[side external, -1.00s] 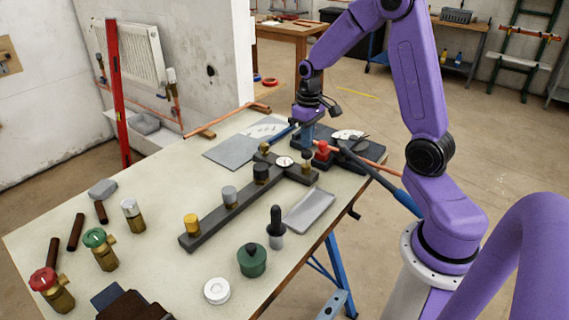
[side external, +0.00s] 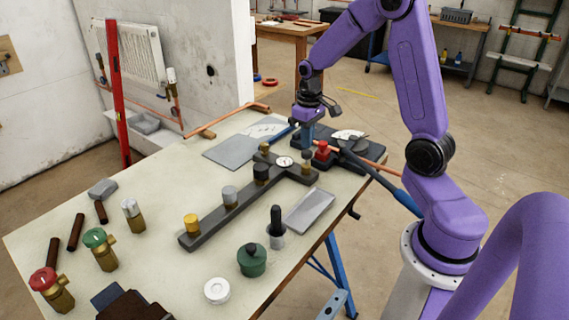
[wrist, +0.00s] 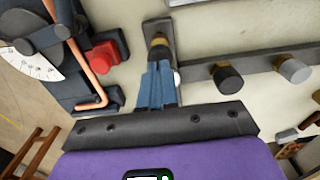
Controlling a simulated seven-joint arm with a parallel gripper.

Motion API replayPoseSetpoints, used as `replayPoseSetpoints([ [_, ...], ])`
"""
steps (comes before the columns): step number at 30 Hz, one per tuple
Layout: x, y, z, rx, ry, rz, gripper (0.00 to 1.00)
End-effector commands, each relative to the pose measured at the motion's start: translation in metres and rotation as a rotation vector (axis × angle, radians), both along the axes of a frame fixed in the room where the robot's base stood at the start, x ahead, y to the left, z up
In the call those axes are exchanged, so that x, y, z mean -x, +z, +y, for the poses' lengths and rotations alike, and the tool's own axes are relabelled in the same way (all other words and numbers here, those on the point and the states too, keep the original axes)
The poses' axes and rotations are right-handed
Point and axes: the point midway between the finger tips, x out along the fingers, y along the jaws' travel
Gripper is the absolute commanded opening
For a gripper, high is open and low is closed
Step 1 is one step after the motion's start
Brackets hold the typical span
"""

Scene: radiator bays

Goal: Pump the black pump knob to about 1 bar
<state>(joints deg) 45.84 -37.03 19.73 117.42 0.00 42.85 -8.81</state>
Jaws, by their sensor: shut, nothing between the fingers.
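A small dark-topped knob with a brass collar (side external: 307,157), which looks like the pump knob, stands near one end of a dark crossbar. It also shows just beyond my fingertips in the wrist view (wrist: 158,44). My gripper (side external: 307,147) is shut and empty, pointing down over this knob. Its blue fingers (wrist: 159,68) lie together; I cannot tell whether they touch the knob. A white round gauge (side external: 285,162) sits on the crossbar; its reading is too small to make out. In the wrist view the fingers hide most of it.
The long dark bar (side external: 216,220) carries black (side external: 261,173), grey (side external: 229,195) and yellow (side external: 192,224) caps. A red clamp (side external: 322,149) and copper pipe stand close beside my gripper. A grey tray (side external: 309,210) lies in front. Valves and pots fill the near left.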

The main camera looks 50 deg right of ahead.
Motion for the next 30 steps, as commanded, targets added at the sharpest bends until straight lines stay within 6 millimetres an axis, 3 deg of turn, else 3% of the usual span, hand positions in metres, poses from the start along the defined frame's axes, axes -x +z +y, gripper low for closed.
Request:
replayPoseSetpoints([
  [30,0.000,-0.027,0.000,0.000,0.001,0.001,0.00],
])
